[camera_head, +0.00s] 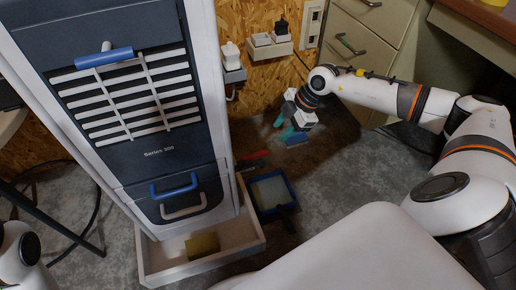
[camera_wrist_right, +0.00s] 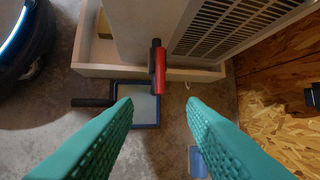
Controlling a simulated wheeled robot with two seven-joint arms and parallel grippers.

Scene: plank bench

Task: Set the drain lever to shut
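A lever with a red grip (camera_head: 253,155) sticks out from the right side of the tall machine (camera_head: 135,160), low down. In the right wrist view the red and black lever (camera_wrist_right: 158,68) lies ahead of the fingertips, roughly between their lines. My right gripper (camera_head: 285,121) has teal fingers. It is open and empty, to the right of the lever and apart from it. Both spread fingers also show in the wrist view (camera_wrist_right: 159,104). My left gripper is out of view; only part of my left arm shows at the lower left.
A white open tray (camera_head: 165,268) at the machine's foot holds a yellow block (camera_head: 203,244). A blue-rimmed shallow pan (camera_head: 271,190) lies on the floor below the lever. A small blue object (camera_head: 297,139) is on the floor near my right gripper. Drawers (camera_head: 345,42) stand at the back right.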

